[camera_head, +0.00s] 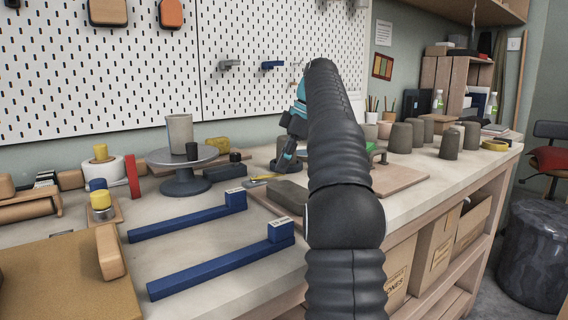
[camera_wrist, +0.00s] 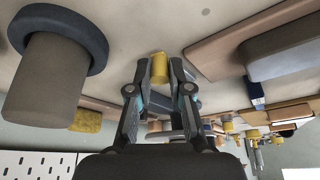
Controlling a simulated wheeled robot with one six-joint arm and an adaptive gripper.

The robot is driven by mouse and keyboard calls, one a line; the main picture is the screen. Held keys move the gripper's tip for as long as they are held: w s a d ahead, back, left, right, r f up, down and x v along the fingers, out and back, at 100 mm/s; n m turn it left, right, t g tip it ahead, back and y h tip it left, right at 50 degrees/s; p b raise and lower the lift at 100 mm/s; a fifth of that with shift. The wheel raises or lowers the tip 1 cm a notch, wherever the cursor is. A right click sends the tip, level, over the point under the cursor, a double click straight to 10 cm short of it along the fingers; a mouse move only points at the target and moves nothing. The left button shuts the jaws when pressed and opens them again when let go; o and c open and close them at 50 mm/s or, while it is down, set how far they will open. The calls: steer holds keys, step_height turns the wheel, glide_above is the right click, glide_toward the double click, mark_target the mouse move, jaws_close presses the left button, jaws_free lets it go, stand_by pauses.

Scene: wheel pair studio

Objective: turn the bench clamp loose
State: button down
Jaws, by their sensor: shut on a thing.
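The cylinder looks like a knob or handle, perhaps the clamp's; the rest of the clamp cannot be made out. In the head view my dark arm crosses the middle and hides much of the bench behind it. The gripped cylinder cannot be clearly made out there.
A grey cylinder in a dark ring (camera_wrist: 85,40) is close by at the wrist view's upper left. On the bench (camera_head: 235,255) are two blue bars (camera_head: 190,222) (camera_head: 215,263), a turntable (camera_head: 182,160) with a grey cup and several clay pieces (camera_head: 400,138). A pegboard (camera_head: 95,75) stands behind.

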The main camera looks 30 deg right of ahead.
stand_by(0.4)
steer(key=c, duration=1)
jaws_free()
steer(key=shift+c, duration=0.2)
